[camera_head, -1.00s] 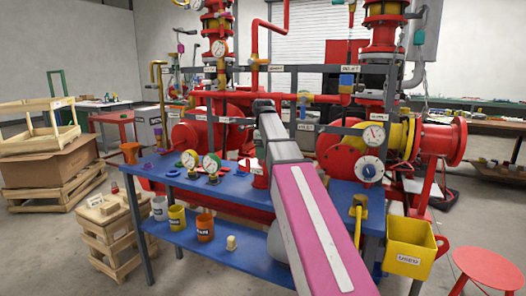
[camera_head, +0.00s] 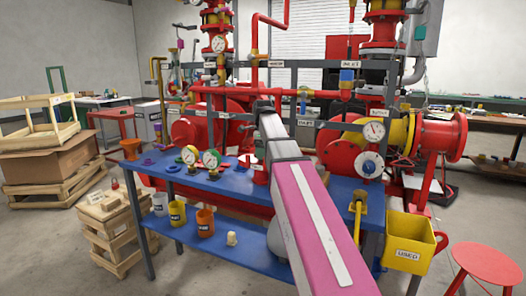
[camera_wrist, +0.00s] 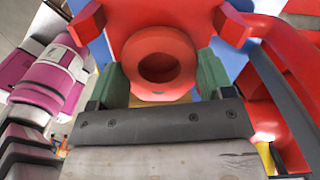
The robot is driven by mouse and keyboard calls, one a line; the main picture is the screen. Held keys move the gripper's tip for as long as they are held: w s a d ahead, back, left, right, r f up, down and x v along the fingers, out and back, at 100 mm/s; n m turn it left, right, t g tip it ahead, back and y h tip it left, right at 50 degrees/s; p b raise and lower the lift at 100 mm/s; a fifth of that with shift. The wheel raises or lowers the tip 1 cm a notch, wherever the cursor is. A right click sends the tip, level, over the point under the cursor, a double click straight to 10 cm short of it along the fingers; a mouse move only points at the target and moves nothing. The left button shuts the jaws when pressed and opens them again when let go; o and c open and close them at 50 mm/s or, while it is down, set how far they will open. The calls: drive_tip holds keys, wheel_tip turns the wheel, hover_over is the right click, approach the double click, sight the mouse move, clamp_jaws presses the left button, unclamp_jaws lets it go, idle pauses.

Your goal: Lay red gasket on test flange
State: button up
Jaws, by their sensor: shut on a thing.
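The red gasket (camera_wrist: 157,88) is a thick red ring with a round hole, in the upper middle of the wrist view. My gripper (camera_wrist: 160,82) has green fingers on both sides of the ring and is shut on it. A larger red body with arms (camera_wrist: 130,20) lies just behind the ring; I cannot tell whether they touch, or whether it is the test flange. In the head view my pink and grey arm reaches over the blue bench (camera_head: 225,180) toward the red pump skid. The arm hides my gripper and the gasket there.
Gauges (camera_head: 211,159) and small coloured parts stand on the bench's left half. Several cups, including an orange one (camera_head: 205,222), are on its lower shelf. A yellow bin (camera_head: 408,245) and red stool (camera_head: 487,262) are at right. Red pipes crowd the space behind the bench.

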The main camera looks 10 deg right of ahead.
drive_tip(key=shift+f, duration=0.7)
drive_tip(key=o, duration=0.9)
